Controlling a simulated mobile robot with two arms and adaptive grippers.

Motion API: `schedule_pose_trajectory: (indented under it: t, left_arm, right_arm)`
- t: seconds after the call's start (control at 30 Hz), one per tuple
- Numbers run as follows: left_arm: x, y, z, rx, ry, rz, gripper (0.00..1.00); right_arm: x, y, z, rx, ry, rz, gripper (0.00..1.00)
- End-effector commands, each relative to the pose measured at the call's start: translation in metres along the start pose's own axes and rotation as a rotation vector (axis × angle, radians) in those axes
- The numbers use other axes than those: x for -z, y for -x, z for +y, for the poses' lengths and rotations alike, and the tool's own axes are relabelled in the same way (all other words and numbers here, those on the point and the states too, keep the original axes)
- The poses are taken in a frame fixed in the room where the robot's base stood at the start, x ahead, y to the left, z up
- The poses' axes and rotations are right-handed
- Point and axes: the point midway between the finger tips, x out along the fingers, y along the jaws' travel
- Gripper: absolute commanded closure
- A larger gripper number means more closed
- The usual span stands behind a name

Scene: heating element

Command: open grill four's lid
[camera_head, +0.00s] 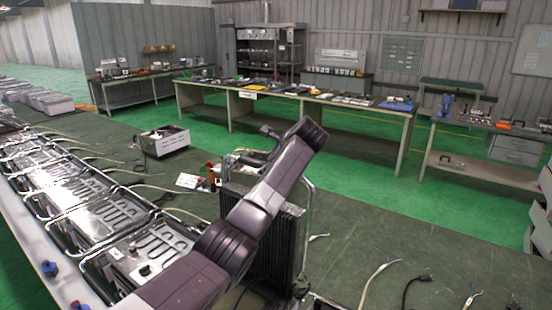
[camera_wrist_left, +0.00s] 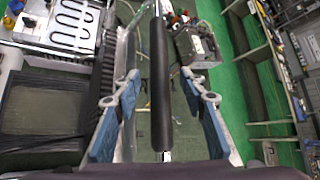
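A black ribbed grill part (camera_head: 285,240) stands upright behind my left arm in the head view. A bright metal bar (camera_head: 309,185) runs along its right side. I cannot tell its number from the frames, and my arm hides much of it. In the left wrist view, a long black cylindrical handle (camera_wrist_left: 160,110) runs lengthwise between the blue fingers of my left gripper (camera_wrist_left: 160,74). The fingers are wide apart, with a gap on both sides of the handle. Black ribs (camera_wrist_left: 103,60) lie left of it. My right gripper is not in view.
Several open grills with coiled heating elements (camera_head: 150,245) line the bench at left. A metal box (camera_head: 165,141) and a white card (camera_head: 187,181) lie beyond. Loose cables (camera_head: 378,275) lie at front right. Work tables (camera_head: 300,98) stand across a green floor.

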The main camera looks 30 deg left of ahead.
Motion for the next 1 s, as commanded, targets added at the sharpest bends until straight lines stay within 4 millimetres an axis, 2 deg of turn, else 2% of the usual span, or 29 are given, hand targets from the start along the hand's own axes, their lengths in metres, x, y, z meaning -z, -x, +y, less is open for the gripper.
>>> schedule_pose_trajectory:
  t: [0.03, 0.2, 0.4, 1.0]
  left_arm:
    - [0.001, 0.012, -0.002, 0.005, 0.001, 0.001, 0.61]
    - [0.001, 0.044, -0.002, 0.005, -0.001, 0.001, 0.61]
    - [0.001, 0.065, -0.001, 0.002, -0.001, 0.000, 0.61]
    - [0.001, 0.069, -0.001, 0.001, -0.001, 0.000, 0.61]
  right_arm:
    - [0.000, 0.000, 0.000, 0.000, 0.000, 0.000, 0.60]
    - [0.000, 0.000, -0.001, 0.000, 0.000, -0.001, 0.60]
    - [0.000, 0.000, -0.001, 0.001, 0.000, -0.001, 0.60]
    - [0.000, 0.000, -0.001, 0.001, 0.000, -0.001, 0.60]
